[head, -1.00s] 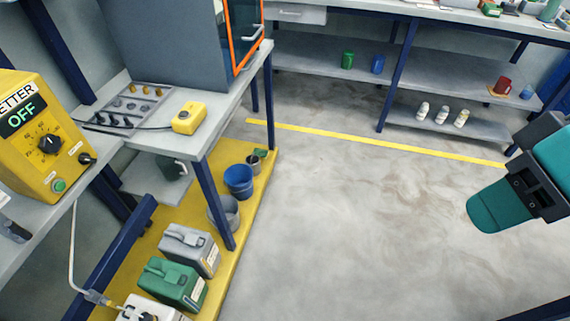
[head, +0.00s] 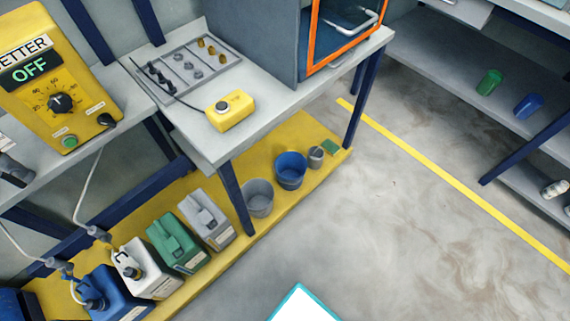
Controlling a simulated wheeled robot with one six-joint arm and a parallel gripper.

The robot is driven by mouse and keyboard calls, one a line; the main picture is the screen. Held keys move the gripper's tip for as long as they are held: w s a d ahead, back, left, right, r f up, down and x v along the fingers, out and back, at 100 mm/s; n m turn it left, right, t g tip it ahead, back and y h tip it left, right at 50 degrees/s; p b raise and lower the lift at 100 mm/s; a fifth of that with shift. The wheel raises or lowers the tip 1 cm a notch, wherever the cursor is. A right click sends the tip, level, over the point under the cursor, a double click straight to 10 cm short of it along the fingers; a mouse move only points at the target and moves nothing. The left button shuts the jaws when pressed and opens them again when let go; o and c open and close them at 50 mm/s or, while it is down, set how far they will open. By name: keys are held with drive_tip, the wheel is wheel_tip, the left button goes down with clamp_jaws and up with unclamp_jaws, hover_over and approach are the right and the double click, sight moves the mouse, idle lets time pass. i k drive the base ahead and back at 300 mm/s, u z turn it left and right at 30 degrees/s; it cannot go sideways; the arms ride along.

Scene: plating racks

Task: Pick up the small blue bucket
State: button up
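A blue bucket (head: 290,178) stands upright and open on the low yellow platform (head: 300,200), under the workbench. It sits between a grey bucket (head: 258,203) and a smaller grey pot (head: 316,157). Its near side shows clearly and nothing hides it. My gripper is not in view. A white and teal shape at the bottom edge looks like part of my own arm.
A workbench leg (head: 237,198) stands just left of the grey bucket, another leg (head: 362,98) beyond the pot. Several jerrycans, including a green one (head: 177,243), line the platform's left. The grey floor (head: 410,240) to the right is clear.

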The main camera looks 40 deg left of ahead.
sight(290, 166)
drive_tip(key=u, duration=0.65)
drive_tip(key=i, duration=1)
drive_tip(key=u, duration=0.7)
